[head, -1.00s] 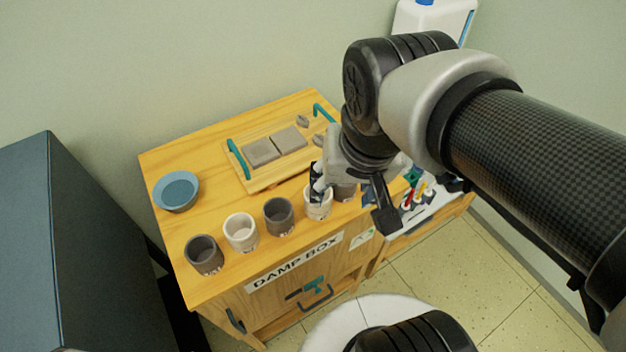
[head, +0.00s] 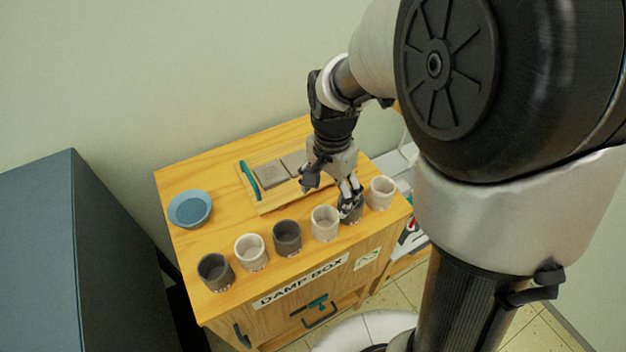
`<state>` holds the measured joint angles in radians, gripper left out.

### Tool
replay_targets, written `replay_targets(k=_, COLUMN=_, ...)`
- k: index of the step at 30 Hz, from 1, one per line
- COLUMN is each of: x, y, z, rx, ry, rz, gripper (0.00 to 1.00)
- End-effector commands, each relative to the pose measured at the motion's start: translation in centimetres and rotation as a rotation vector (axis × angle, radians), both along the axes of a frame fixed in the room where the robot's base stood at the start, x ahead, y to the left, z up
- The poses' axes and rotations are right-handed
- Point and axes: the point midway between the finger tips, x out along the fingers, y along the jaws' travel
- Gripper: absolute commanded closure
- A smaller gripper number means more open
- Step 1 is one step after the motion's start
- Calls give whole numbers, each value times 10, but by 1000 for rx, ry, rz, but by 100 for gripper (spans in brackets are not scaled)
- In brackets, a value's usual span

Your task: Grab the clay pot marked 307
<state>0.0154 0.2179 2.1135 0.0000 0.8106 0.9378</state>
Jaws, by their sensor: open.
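Clay pots stand in a row along the front of the wooden damp box. From the left they are a dark pot (head: 215,272), a pale pot (head: 251,254), a dark pot (head: 287,239), a pale pot (head: 324,224), a dark pot (head: 352,213) and a pale pot (head: 380,194). Small marks show on several fronts, too small to read, so I cannot tell which is 307. My gripper (head: 330,196) is open, just behind the row.
A blue bowl (head: 190,209) sits at the left of the damp box top (head: 222,222). A dark cabinet (head: 75,260) stands at the left. A wall rises behind.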

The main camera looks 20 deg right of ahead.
Motion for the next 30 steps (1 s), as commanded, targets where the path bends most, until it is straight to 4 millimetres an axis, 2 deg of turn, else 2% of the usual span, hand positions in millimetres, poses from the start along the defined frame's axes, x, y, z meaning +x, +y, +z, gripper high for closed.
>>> replay_targets(k=1, x=-1, y=0, z=-14, rx=0, ry=5, rz=1, gripper=26)
replay_targets(k=3, x=-1, y=0, z=-26, rx=0, ry=5, rz=1, gripper=26)
replay_targets(k=6, x=-1, y=0, z=-39, rx=0, ry=2, rz=1, gripper=26)
replay_targets(k=13, x=-1, y=1, z=-54, rx=0, ry=1, rz=2, gripper=26)
replay_targets(k=21, x=-3, y=5, z=-93, rx=0, ry=4, rz=1, gripper=26)
replay_targets(k=30, x=-2, y=5, z=-98, rx=0, ry=-1, rz=1, gripper=26)
